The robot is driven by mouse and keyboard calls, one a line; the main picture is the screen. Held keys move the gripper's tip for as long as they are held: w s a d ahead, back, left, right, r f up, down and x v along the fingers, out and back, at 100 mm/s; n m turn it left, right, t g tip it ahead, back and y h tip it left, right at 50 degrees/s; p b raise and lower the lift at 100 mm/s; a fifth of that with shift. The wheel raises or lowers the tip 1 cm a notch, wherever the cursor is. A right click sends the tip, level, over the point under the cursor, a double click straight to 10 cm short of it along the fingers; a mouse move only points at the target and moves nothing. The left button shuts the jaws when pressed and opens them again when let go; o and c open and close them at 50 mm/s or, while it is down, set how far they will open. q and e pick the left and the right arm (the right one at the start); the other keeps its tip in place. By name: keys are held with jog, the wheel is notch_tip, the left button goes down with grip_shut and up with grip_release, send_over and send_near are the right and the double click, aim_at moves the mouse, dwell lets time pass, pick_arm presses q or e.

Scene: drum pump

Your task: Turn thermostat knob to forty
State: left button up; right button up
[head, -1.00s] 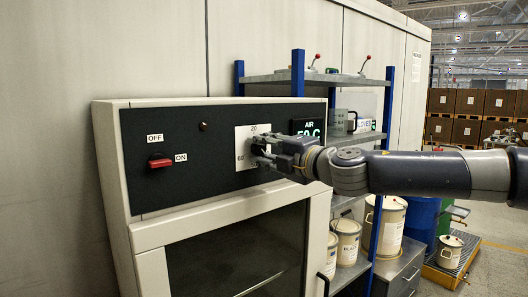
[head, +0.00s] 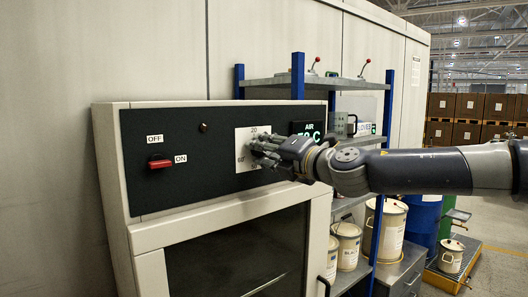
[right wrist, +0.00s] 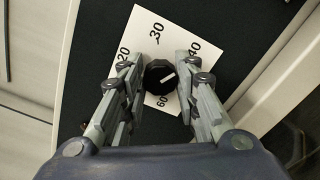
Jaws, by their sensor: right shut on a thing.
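The thermostat knob (right wrist: 160,78) is black and round, with a white pointer line, on a white dial plate (right wrist: 150,30) marked 20, 30, 40 and 60. In the right wrist view the pointer slants up and right, toward the side of the 40 mark, a little below it. My left gripper is not in view.
The dark control panel (head: 190,185) carries a red OFF/ON switch (head: 160,163) and a partly covered AIR display (head: 308,129). A shelf rack (head: 297,80) with blue posts and paint cans (head: 347,247) stands close behind my right arm.

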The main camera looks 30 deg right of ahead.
jog(key=o, duration=1.1)
jog(key=shift+s+d, duration=0.15)
jog(key=shift+s, duration=1.85)
jog(key=shift+s+d, duration=0.2)
jog(key=shift+s, duration=1.75)
jog(key=shift+s+d, duration=0.15)
jog(key=shift+s, duration=1.85)
